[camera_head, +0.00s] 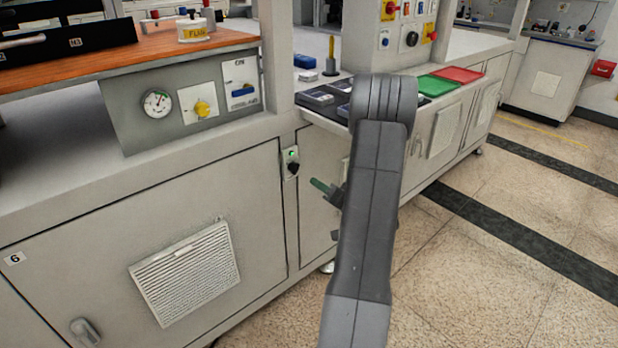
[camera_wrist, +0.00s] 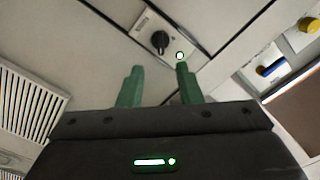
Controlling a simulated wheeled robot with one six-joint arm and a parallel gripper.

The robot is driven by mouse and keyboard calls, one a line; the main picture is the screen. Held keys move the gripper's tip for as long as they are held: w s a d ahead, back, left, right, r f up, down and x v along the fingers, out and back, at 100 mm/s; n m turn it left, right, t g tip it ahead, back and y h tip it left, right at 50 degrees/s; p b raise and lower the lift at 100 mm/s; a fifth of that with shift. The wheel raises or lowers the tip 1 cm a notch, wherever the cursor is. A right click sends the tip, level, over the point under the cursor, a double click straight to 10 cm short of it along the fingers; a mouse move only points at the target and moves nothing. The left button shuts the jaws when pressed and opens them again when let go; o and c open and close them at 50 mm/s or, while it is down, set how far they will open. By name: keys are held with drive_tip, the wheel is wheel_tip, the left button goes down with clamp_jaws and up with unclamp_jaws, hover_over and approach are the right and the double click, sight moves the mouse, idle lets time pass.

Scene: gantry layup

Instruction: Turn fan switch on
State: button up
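A small black rotary knob (camera_head: 293,169) sits on a narrow light plate on the cabinet front, with a lit green lamp (camera_head: 292,154) above it. I take this for the fan switch, but I cannot read a label. In the wrist view the knob (camera_wrist: 160,41) lies beyond and between my fingertips, and the lamp (camera_wrist: 180,55) shows just past the right fingertip. My gripper (camera_wrist: 159,70) is open and empty, its green fingers apart and short of the knob. In the head view a green finger (camera_head: 322,187) shows right of the plate; my arm hides most of the gripper.
A grey panel left of the knob carries a gauge (camera_head: 157,103), a yellow knob (camera_head: 202,108) and a blue switch (camera_head: 243,92). A vented door (camera_head: 187,272) is below. A dark tray (camera_head: 318,98) and green and red trays lie on the counter. The floor right is clear.

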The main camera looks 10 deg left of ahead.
sight(298, 170)
drive_tip(key=shift+v, duration=2.15)
drive_tip(key=x, duration=1.4)
drive_tip(key=shift+b, duration=0.35)
drive_tip(key=shift+d, duration=0.1)
